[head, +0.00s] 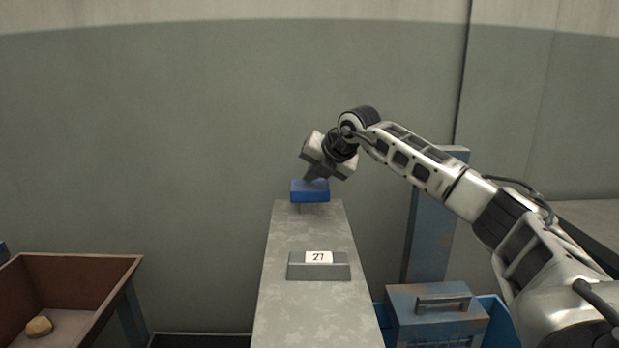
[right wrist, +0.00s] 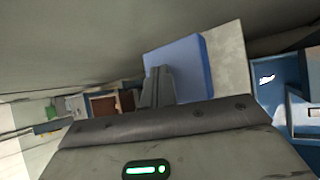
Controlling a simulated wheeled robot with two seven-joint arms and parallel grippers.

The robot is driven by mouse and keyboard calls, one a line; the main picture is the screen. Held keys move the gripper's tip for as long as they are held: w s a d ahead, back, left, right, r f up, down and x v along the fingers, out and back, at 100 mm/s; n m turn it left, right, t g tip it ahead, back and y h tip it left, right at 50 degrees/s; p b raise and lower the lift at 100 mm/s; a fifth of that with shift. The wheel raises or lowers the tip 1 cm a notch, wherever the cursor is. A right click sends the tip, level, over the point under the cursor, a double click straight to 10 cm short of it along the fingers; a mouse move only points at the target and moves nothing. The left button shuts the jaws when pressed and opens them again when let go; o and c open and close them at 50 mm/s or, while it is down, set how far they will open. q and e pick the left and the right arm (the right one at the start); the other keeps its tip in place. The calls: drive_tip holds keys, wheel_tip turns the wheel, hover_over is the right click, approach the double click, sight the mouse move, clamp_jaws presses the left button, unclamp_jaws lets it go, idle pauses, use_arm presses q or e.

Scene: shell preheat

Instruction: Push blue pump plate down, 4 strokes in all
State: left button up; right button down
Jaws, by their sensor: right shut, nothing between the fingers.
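The blue pump plate (head: 310,190) sits on a short stem at the far end of a narrow grey stand (head: 308,240). My right gripper (head: 312,178) is shut and empty, its fingertips pointing down at the top of the plate. Whether they touch it or hover just above, I cannot tell. In the right wrist view the plate (right wrist: 190,65) lies at the fingertips (right wrist: 158,80), which overlap its near side. My left gripper is not in view.
A label reading 27 (head: 318,257) stands on the grey stand. At the left is a brown bin (head: 85,262) holding a tan lump (head: 39,326). At the right are a blue-grey box with a handle (head: 440,318) and a blue post (head: 428,235). A wall stands behind.

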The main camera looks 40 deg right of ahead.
sight(312, 186)
drive_tip(key=shift+r+p, duration=0.45)
drive_tip(key=shift+r, duration=0.25)
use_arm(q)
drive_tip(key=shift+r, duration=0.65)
use_arm(e)
drive_tip(key=shift+r, duration=0.1)
